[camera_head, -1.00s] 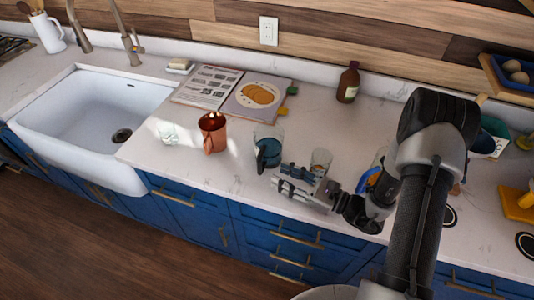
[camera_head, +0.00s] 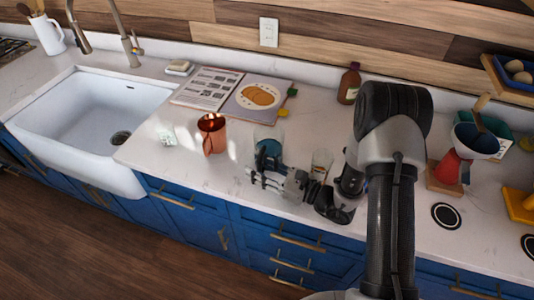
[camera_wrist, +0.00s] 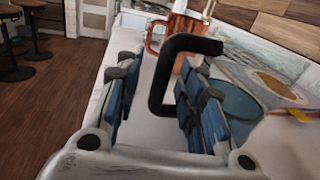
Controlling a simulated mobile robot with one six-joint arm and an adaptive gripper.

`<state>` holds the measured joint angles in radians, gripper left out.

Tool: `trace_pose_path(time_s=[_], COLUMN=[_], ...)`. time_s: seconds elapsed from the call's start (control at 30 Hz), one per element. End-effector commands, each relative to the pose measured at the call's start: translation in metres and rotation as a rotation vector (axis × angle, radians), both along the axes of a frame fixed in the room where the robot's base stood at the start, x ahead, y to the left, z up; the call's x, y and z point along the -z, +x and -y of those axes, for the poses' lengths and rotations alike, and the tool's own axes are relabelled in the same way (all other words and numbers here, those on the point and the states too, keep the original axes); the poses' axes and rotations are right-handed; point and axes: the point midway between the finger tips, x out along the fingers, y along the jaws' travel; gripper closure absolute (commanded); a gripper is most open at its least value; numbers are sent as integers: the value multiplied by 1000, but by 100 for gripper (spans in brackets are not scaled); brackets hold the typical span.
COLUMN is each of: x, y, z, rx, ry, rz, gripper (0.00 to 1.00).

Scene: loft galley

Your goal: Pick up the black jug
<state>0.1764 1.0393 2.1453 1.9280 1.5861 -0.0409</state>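The jug (camera_head: 268,148) stands on the counter near its front edge. It looks like a see-through vessel with a dark teal lower part and a black handle. In the wrist view its black handle (camera_wrist: 157,78) rises between my fingers, with a visible gap on the left. My gripper (camera_head: 258,177) is open, low over the counter at the jug's front side. In the wrist view my gripper (camera_wrist: 155,88) has its two blue-padded fingers apart, one on each side of the handle. The right finger looks very close to the handle; contact cannot be told.
A copper mug (camera_head: 211,134) stands left of the jug, and a clear glass (camera_head: 321,164) stands close on the right, beside my wrist. An open book (camera_head: 230,95) lies behind. A brown bottle (camera_head: 348,84) stands at the wall. The sink (camera_head: 85,105) is at left.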

Motion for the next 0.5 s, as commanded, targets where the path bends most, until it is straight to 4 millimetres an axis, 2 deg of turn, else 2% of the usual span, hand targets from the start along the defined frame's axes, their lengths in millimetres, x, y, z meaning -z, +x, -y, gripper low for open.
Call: trace_pose_path(time_s=[0.07, 0.5], x=[0, 0], y=[0, 0], z=[0, 0], rx=[0, 0], ry=[0, 0], rz=[0, 0], gripper=[71, 100])
